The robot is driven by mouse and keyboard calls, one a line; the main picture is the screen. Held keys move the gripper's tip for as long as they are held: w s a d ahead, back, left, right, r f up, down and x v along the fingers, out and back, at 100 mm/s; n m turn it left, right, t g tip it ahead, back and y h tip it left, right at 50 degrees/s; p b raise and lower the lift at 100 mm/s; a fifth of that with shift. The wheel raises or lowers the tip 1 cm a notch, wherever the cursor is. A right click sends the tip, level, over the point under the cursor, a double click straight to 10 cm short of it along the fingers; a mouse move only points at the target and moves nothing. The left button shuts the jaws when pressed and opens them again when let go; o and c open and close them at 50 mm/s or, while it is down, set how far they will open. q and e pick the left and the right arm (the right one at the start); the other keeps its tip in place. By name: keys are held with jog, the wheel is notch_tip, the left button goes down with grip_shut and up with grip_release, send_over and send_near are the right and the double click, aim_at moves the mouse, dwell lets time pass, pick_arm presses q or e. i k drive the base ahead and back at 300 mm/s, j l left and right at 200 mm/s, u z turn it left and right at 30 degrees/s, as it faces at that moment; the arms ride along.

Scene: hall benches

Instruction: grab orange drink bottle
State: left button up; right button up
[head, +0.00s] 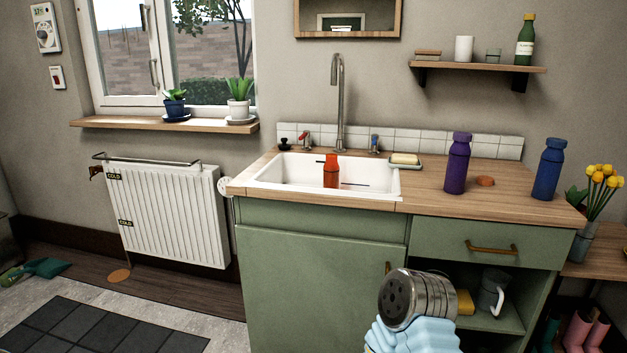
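The orange bottle (331,172) stands upright in the white sink basin (270,180), near the middle, below the tall faucet. Its lower part is hidden behind the basin's front rim.
A purple bottle (457,166) and a blue bottle (548,170) stand on the counter right of the sink, with a small orange-brown disc (485,181) between them. The faucet (339,105) rises behind the basin. A soap dish (405,162) sits at its back right. Counter space right of the sink is partly clear.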

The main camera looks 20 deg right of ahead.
aim_at(331, 167)
jog(key=i+j+z, duration=0.1)
jog(key=z, duration=0.7)
jog(key=j, duration=0.1)
